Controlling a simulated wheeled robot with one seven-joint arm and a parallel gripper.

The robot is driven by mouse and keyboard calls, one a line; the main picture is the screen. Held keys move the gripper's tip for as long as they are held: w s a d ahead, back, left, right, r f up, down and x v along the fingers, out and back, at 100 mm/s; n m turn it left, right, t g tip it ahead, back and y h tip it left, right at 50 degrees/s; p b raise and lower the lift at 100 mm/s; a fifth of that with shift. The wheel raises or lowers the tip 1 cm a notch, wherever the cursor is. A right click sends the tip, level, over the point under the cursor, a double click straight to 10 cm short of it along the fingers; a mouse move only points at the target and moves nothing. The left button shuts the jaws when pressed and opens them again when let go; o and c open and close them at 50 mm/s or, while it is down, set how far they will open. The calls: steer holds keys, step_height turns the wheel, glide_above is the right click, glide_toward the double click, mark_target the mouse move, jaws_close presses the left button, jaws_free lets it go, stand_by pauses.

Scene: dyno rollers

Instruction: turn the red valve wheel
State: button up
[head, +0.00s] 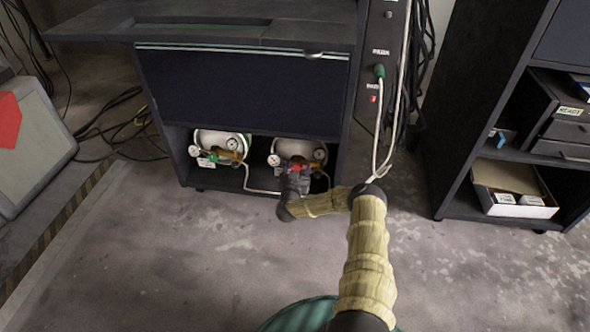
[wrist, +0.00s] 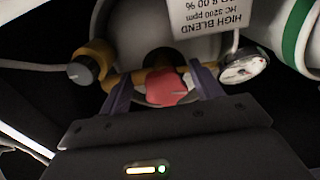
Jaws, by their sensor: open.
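The red valve wheel (wrist: 166,86) sits on the brass valve of the right-hand gas cylinder. In the wrist view it lies between the two fingers of my gripper (wrist: 165,92), which stand apart on either side of it. I cannot tell whether either finger touches it. In the head view a little of the red wheel (head: 296,165) shows above my gripper (head: 295,172), which is at the front of the right cylinder (head: 296,146). A white label reading "HIGH BLEND" (wrist: 205,15) hangs above the wheel in the wrist view.
A dark knob (wrist: 84,70) and a round gauge (wrist: 243,66) flank the wheel. A second cylinder (head: 222,141) with a green valve stands to the left in the same cabinet bay. The cabinet's shelf edge and side walls (head: 345,150) surround the bay. The floor in front (head: 190,260) is clear.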

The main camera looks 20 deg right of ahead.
steer(key=shift+w+a, duration=0.15)
steer(key=shift+s, duration=0.2)
steer(key=shift+c, duration=0.6)
steer(key=shift+a, duration=0.25)
steer(key=c, duration=0.7)
steer(key=shift+s+d, duration=0.1)
steer(key=shift+d, duration=0.2)
steer(key=shift+c, duration=0.7)
steer(key=shift+a, duration=0.35)
